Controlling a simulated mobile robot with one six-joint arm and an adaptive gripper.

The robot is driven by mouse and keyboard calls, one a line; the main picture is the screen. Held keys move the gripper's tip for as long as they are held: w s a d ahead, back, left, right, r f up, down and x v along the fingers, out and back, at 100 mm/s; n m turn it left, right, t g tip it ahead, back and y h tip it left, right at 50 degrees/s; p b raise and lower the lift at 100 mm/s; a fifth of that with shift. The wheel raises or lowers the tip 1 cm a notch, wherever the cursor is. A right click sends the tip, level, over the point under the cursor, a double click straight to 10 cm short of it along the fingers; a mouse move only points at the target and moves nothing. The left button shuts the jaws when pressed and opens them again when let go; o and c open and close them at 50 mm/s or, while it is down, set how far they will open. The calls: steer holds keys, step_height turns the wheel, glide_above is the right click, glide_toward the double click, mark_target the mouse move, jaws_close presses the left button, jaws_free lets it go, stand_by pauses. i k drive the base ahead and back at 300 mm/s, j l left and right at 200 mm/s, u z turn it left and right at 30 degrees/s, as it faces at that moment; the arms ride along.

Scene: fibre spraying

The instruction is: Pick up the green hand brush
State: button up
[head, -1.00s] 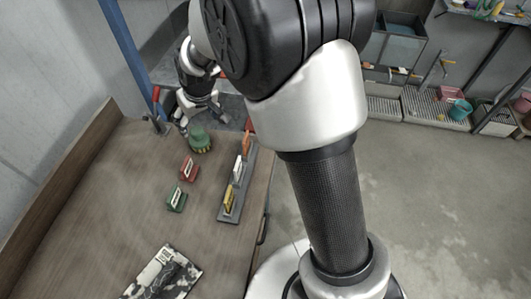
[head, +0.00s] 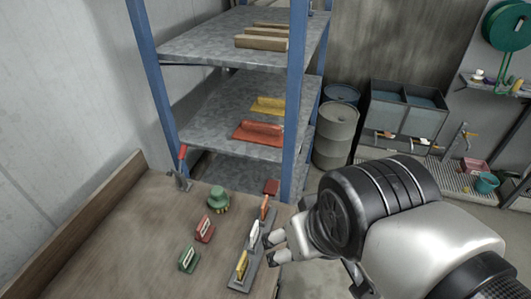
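The green hand brush (head: 188,259), a small green block with a pale label, lies on the wooden table towards the front left. A similar red brush (head: 204,229) lies just behind it. My gripper (head: 273,248) is at the table's right side, by the dark holder, to the right of the green brush and well apart from it. Its two pale fingertips are spread with a gap, and I see nothing held between them. Part of the gripper is hidden behind my arm's wrist.
A long dark holder (head: 237,287) carries orange, white and yellow brushes. A green rounded object (head: 218,199) stands behind the red brush. A blue-posted shelf (head: 230,125) rises behind the table. The table's left part is clear.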

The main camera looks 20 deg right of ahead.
mark_target(218, 200)
steer(key=i+l+u, duration=0.2)
steer(key=l, duration=0.25)
steer(key=i+l+u, duration=0.15)
steer(key=l, duration=0.35)
steer(key=i+l+u, duration=0.2)
steer(key=l, duration=0.3)
steer(key=l+u, duration=0.15)
steer(key=l, duration=0.35)
steer(key=i+j+u, duration=0.1)
steer(key=i+u, duration=0.2)
steer(key=i+j+u, duration=0.1)
steer(key=u, duration=0.25)
steer(key=i+l, duration=0.05)
